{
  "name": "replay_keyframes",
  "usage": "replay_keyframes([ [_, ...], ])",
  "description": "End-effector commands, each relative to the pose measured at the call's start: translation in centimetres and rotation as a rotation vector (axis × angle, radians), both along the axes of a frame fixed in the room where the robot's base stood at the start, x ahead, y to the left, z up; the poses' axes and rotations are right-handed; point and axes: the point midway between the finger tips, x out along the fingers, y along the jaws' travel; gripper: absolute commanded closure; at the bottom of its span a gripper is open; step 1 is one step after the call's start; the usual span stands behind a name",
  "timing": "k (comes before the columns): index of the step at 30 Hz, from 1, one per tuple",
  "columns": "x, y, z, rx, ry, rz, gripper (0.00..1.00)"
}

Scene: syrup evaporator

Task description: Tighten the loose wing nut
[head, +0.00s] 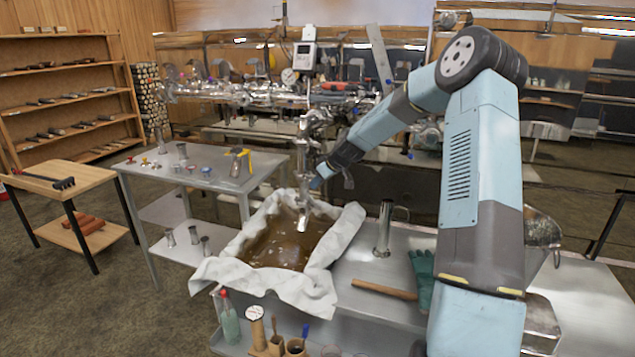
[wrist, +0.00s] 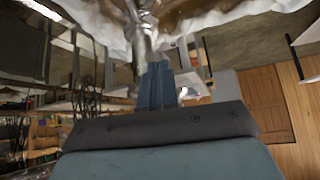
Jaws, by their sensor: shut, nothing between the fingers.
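My gripper (head: 317,182) is at the end of the bent blue-grey arm, right beside the vertical metal draw-off pipe (head: 305,160) above the cloth-lined pan. In the wrist view my blue fingers (wrist: 158,78) are shut together with nothing between them. Their tips are close to the shiny metal pipe (wrist: 143,42); I cannot tell whether they touch it. No wing nut can be made out clearly in either view; it is too small or hidden among the pipe fittings.
The pan's white cloth (head: 335,240) hangs over its rim, with brown liquid (head: 285,240) inside. A metal jug (head: 384,230), a wooden-handled tool (head: 385,289) and green gloves (head: 422,280) are on the bench to the right. A side table (head: 205,178) with small parts stands left.

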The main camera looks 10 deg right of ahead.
Motion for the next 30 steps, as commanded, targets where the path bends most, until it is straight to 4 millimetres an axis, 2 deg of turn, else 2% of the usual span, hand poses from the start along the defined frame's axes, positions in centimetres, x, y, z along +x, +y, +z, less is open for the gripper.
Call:
replay_keyframes([
  [15,0.0,0.0,-2.1,0.000,0.002,0.000,1.00],
  [30,0.2,0.1,-2.8,0.000,0.001,-0.001,1.00],
])
